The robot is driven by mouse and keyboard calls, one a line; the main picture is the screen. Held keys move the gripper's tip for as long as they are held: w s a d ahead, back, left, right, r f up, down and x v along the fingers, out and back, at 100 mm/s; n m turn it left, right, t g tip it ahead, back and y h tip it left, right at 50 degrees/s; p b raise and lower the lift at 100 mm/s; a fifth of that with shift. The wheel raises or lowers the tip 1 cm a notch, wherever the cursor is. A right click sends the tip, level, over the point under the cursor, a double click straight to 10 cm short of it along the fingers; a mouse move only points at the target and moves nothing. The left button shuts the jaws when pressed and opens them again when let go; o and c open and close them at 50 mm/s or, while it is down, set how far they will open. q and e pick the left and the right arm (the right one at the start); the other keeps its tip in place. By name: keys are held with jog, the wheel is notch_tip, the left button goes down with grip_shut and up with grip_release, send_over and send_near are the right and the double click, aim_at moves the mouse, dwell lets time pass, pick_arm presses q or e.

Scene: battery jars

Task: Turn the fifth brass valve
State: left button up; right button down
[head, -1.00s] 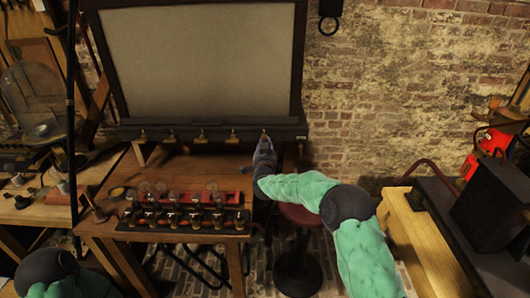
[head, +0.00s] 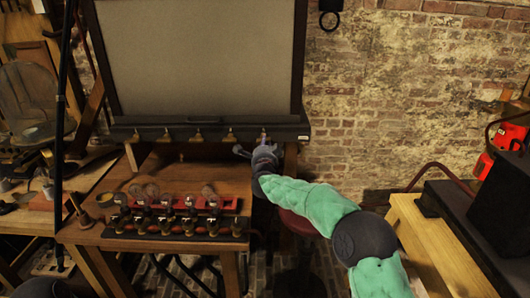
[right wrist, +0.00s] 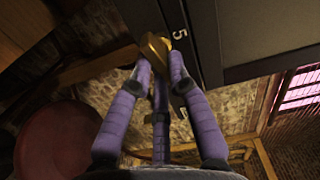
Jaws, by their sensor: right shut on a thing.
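Several brass valves stand in a row on the dark ledge (head: 215,133) under the large grey panel (head: 205,60). The fifth brass valve (right wrist: 154,48) is at the right end of the row, beside a white "5" in the right wrist view. My right gripper (head: 257,147) is at this right end, just below the ledge. In the right wrist view its purple fingers (right wrist: 158,75) are closed around the lower part of the valve, hiding part of it.
A wooden table below holds a rack of jars (head: 175,223) with several brass-topped fittings and round glass pieces. A red stool (head: 297,222) stands under my right arm. A wooden bench (head: 440,250) and a dark box are at the right.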

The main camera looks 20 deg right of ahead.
jog(key=shift+f+m+b, duration=0.15)
jog(key=shift+m+b, duration=0.7)
jog(key=shift+m, duration=0.25)
jog(key=c, duration=1.2)
grip_release()
jog(key=v, duration=1.2)
